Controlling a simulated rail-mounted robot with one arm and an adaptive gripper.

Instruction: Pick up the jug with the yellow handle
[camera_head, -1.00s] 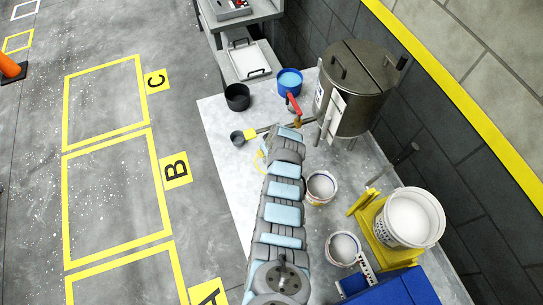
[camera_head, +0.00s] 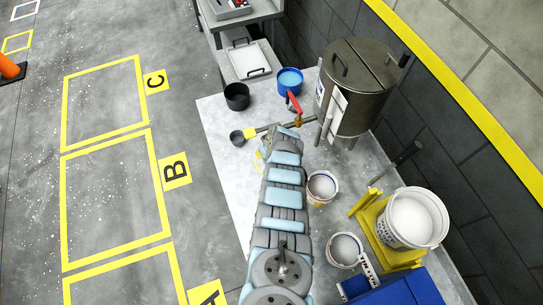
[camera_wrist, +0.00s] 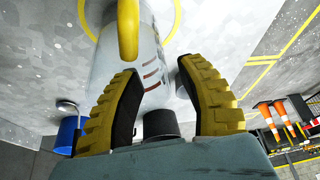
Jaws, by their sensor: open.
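The jug (camera_wrist: 140,62) shows in the wrist view as a pale body with reddish marks on its side. Its yellow handle (camera_wrist: 128,30) is at the top of that view, towards the camera. My gripper (camera_wrist: 160,74) is open, with its yellow-and-black fingers apart and the jug's body partly behind and between them. I cannot tell whether either finger touches the jug. In the head view my arm hides most of the jug; a small yellow curve beside the arm may be its handle. The gripper's fingers are not clear there.
A black pot (camera_head: 237,97), a blue pail (camera_head: 289,81) and a metal drum (camera_head: 355,88) with a red-levered tap stand at the back. Two small white pails (camera_head: 321,188) and a larger one (camera_head: 414,218) are right of my arm. The marked floor at left is clear.

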